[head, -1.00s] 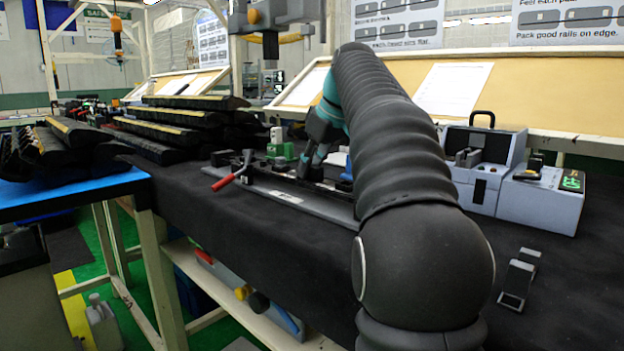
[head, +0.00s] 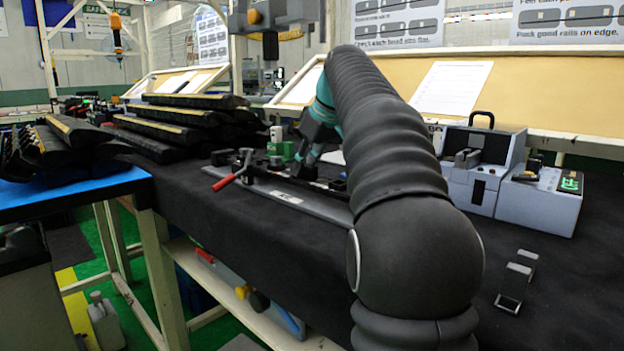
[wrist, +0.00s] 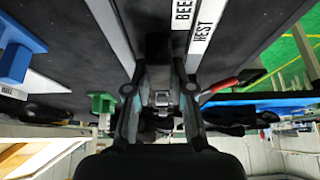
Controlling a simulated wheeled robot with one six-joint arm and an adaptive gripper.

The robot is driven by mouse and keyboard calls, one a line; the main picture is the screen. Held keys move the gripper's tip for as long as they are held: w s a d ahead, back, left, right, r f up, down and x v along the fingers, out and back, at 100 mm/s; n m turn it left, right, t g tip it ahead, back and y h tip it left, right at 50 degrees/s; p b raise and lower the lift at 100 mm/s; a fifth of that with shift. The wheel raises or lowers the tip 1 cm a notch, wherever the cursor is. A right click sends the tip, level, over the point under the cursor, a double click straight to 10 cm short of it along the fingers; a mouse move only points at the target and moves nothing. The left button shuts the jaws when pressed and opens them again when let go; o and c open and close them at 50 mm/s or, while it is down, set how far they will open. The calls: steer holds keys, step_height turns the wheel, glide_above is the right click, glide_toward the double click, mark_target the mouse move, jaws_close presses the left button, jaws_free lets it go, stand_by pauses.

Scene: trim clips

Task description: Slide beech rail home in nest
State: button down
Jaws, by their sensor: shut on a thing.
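My gripper (head: 303,168) is low over the nest (head: 292,200), a long grey plate with a white label on the black bench. In the wrist view my gripper (wrist: 160,98) is shut on the beech rail (wrist: 150,30), a dark bar running along the nest between its pale edges. The nest's label (wrist: 200,30) shows beside the right finger. A red-handled clamp (head: 228,178) stands at the nest's left end; its handle (wrist: 235,84) also shows in the wrist view. My fingers hide much of the rail, so I cannot tell whether it touches the end stop.
A green block (head: 280,150) stands just behind the nest. A blue fixture (wrist: 18,55) shows in the wrist view. Stacked dark rails (head: 185,120) lie at left. A grey case (head: 482,165) and a box with a green display (head: 540,198) stand at right, with small grey brackets (head: 517,280) in front.

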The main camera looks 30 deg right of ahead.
steer(key=shift+w+a+f, duration=0.1)
steer(key=shift+w+f, duration=0.05)
steer(key=shift+w, duration=0.25)
steer(key=c, duration=0.9)
jaws_free()
steer(key=shift+v, duration=3.75)
